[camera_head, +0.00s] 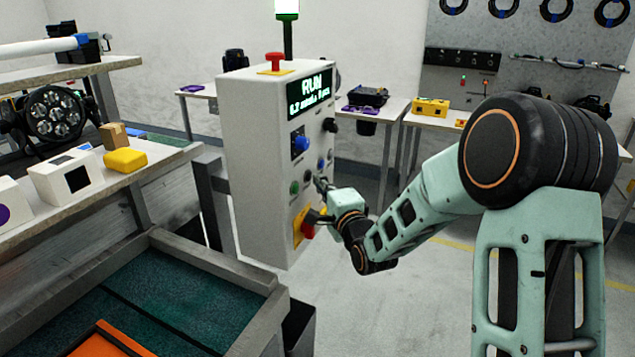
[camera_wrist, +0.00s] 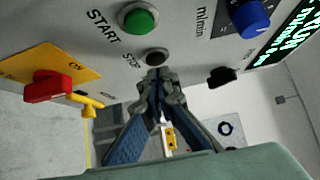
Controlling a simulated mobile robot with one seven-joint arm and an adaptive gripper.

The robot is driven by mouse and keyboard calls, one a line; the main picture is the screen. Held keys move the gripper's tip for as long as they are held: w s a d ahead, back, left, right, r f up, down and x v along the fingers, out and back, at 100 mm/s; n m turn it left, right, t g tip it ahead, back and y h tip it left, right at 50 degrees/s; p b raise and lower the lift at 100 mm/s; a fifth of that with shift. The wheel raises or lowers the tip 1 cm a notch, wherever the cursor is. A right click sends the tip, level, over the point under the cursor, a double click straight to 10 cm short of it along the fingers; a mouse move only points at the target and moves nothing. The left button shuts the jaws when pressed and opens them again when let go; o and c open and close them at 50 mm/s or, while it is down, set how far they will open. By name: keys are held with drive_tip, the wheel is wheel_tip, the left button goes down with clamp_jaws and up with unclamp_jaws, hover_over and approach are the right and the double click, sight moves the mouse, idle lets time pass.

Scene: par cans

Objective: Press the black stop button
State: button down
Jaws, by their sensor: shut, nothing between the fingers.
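The black stop button (camera_wrist: 156,57) sits on the white control box, beside the word STOP. In the wrist view my gripper (camera_wrist: 160,76) is shut and empty, with its fingertips at the lower edge of the button; I cannot tell whether they touch it. The green start button (camera_wrist: 140,19) is close by, and it also shows in the head view (camera_head: 294,187). In the head view my gripper (camera_head: 320,183) is at the front of the control box (camera_head: 245,170), and the stop button is hard to make out there. The box display (camera_head: 310,92) reads RUN.
A red rotary switch on a yellow plate (camera_wrist: 50,88) and a blue knob (camera_wrist: 251,18) flank the buttons. A red mushroom button (camera_head: 275,62) tops the box. A bench (camera_head: 110,190) with lamps and small boxes stands left.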

drive_tip(key=shift+w+a, duration=0.2)
drive_tip(key=shift+a, duration=0.2)
